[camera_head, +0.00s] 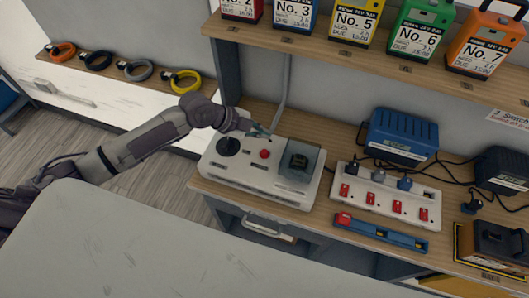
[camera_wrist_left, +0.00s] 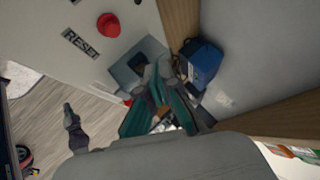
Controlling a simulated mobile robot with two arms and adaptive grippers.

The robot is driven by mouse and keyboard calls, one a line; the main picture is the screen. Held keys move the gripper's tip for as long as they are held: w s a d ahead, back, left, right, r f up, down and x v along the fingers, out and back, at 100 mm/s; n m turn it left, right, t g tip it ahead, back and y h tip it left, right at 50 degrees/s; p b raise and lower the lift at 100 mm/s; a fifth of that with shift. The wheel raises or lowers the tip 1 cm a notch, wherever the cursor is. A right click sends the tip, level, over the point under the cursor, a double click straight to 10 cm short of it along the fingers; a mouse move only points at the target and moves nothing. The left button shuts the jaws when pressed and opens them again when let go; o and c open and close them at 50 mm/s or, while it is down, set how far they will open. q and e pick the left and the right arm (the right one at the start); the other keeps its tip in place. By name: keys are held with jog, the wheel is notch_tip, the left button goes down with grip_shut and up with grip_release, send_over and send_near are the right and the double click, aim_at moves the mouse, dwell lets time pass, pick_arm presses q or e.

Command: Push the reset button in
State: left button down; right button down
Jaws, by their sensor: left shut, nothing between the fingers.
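The reset button (camera_head: 265,154) is a red round button on top of a white control box (camera_head: 245,176), between a black knob (camera_head: 228,146) and a clear-covered dark switch (camera_head: 299,162). In the left wrist view the red button (camera_wrist_left: 108,25) stands beside a label reading RESET (camera_wrist_left: 80,44). My left gripper (camera_head: 257,131) is above the back part of the box, behind the button and apart from it. Its fingers (camera_wrist_left: 165,72) are closed together and hold nothing.
A power strip (camera_head: 386,196) with red switches stands to the right of the box, with a blue charger (camera_head: 402,134) behind it. A shelf (camera_head: 370,62) with numbered battery packs runs above.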

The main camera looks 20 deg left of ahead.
aim_at(262, 152)
pick_arm(q)
notch_tip(262, 152, down, 6)
jog(key=b, duration=0.4)
jog(key=shift+f, duration=0.15)
dwell(0.5)
dwell(0.6)
jog(key=shift+f+b, duration=0.45)
jog(key=shift+b, duration=0.1)
